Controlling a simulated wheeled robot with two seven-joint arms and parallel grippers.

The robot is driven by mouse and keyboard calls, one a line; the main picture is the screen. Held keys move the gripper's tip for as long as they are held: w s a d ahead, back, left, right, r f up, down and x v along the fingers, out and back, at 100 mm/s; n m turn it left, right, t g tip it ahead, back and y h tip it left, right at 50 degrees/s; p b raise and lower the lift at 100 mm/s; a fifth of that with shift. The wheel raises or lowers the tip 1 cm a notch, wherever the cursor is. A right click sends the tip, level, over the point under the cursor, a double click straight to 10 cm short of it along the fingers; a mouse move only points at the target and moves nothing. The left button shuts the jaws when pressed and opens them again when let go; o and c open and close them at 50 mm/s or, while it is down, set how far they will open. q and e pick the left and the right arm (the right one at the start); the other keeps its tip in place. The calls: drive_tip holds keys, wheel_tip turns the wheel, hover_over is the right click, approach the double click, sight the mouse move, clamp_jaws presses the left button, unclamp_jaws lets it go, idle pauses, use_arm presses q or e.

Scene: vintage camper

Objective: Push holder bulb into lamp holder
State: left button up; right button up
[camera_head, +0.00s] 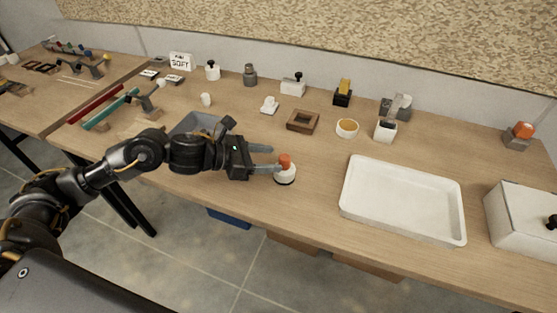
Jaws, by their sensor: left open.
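An orange bulb (285,160) sits upright on a small round white holder with a dark base (285,177), near the table's front edge in the middle of the head view. How deep the bulb sits in the holder is too small to tell. My left gripper (274,159) comes in from the left, with its two grey fingers apart and pointing at the bulb. The fingertips are right beside the bulb and holder; I cannot tell whether they touch. My right gripper is not in view.
A white tray (348,205) lies right of the holder, and a white box (515,218) stands at the far right. A grey block with an orange top (521,134) stands behind it. A brown square frame (303,121) and a round cup (347,128) stand behind the holder.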

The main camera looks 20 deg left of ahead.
use_arm(q)
drive_tip(key=b+v, duration=0.1)
drive_tip(key=v, duration=0.5)
drive_tip(key=shift+s+a, duration=0.2)
drive_tip(key=shift+a, duration=0.05)
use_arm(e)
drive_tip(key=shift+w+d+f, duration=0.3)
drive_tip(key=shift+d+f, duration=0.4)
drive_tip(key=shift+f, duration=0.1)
use_arm(q)
drive_tip(key=shift+r, duration=0.15)
